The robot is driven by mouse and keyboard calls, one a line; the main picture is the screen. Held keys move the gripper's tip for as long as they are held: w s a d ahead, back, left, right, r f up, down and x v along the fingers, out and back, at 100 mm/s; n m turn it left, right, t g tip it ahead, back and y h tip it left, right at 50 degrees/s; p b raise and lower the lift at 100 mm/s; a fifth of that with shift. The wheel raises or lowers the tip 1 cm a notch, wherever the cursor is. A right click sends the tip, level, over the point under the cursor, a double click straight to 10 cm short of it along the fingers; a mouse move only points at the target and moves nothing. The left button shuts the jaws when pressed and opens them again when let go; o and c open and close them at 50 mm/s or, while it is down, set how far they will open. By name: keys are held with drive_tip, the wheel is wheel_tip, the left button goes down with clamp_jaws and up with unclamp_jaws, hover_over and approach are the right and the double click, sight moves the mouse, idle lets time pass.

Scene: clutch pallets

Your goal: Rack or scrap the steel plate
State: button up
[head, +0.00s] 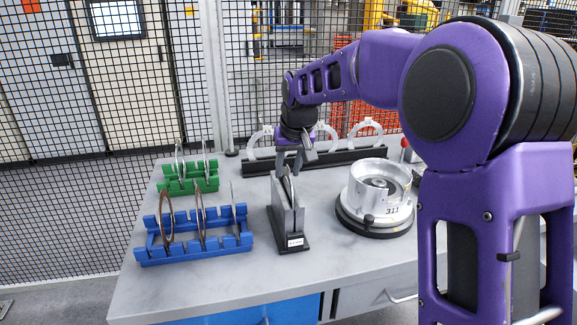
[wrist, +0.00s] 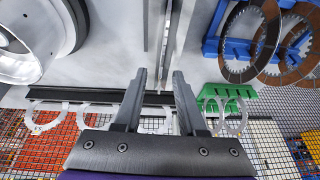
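A thin steel plate (head: 291,187) stands nearly edge-on in a narrow grey slotted stand (head: 292,229) with a black base and a small white label. My gripper (head: 296,162) points down just above the stand, its fingers close to the plate's top. In the wrist view my gripper (wrist: 159,73) is open, with a clear gap between the fingertips. Thin upright edges of the stand and plate (wrist: 164,40) show edge-on ahead of this gap. I cannot tell whether a finger touches the plate.
A blue rack (head: 196,253) at left holds brown-faced plates and a thin plate. A green rack (head: 187,185) behind it holds steel plates. A round metal housing (head: 380,189) marked 311 stands right. A black rail (head: 342,158) with pale rings runs along the back, before a mesh fence.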

clamp_jaws()
drive_tip(key=shift+r, duration=0.15)
idle(2.8)
drive_tip(key=shift+w+r+p, duration=0.2)
drive_tip(key=shift+r+p, duration=1.6)
drive_tip(key=shift+r, duration=0.5)
drive_tip(key=shift+s+r+p, duration=0.15)
drive_tip(key=shift+r+p, duration=0.25)
drive_tip(key=shift+r, duration=0.1)
drive_tip(key=shift+r+p, duration=0.7)
drive_tip(key=shift+r, duration=2.6)
